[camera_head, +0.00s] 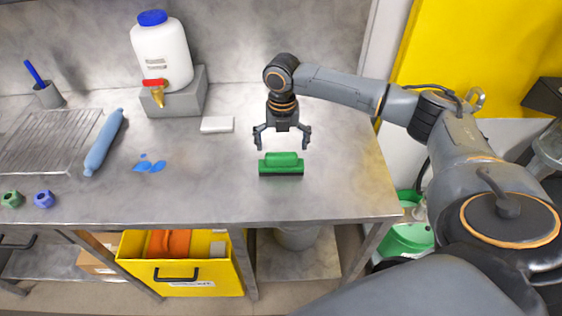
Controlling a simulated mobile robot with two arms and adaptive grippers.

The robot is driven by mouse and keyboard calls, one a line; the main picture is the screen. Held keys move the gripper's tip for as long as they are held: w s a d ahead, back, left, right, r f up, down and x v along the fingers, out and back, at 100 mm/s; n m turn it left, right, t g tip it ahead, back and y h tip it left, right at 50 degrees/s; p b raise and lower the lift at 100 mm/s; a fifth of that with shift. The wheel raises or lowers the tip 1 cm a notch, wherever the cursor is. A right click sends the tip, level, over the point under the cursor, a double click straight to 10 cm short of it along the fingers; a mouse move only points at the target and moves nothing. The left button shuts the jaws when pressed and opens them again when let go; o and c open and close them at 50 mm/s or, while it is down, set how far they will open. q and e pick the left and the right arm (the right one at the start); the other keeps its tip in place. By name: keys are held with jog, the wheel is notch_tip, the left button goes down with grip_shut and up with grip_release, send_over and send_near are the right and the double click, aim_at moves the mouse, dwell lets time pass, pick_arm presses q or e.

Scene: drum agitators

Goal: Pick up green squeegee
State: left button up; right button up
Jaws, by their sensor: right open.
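The green squeegee (281,164) lies on the grey metal table (215,195), toward its right side and near the front edge. It has a dark strip along its front. My right gripper (281,145) is open, with its fingers pointing down and spread just above and behind the squeegee. Nothing shows between its fingers. My right arm reaches in from the right. My left gripper is not in the picture.
A white jug (161,52) with a tap stands on a grey block (188,100). A white block (217,124), blue pieces (150,165), a blue roller (104,141) and a wire rack (40,140) lie left. A yellow drawer (225,272) is below.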

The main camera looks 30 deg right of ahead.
aim_at(281, 154)
notch_tip(281, 154, down, 3)
jog(key=shift+a+f+p, duration=0.15)
jog(key=shift+p, duration=0.35)
jog(key=shift+f, duration=0.2)
jog(key=c, duration=1.1)
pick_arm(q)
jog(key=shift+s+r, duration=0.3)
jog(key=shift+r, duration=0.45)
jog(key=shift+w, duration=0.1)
pick_arm(e)
jog(key=shift+r, duration=0.1)
jog(key=shift+r+b, duration=0.45)
jog(key=shift+b, duration=0.05)
pick_arm(q)
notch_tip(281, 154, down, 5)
jog(key=b, duration=0.4)
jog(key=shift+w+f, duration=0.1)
pick_arm(e)
jog(key=s+a+r, duration=0.2)
jog(key=a+r, duration=0.2)
jog(key=s+a+r, duration=0.1)
jog(key=a+r, duration=0.3)
jog(key=s+a+r, duration=0.2)
jog(key=a+r, duration=0.2)
jog(key=a, duration=0.1)
jog(key=shift+s, duration=0.3)
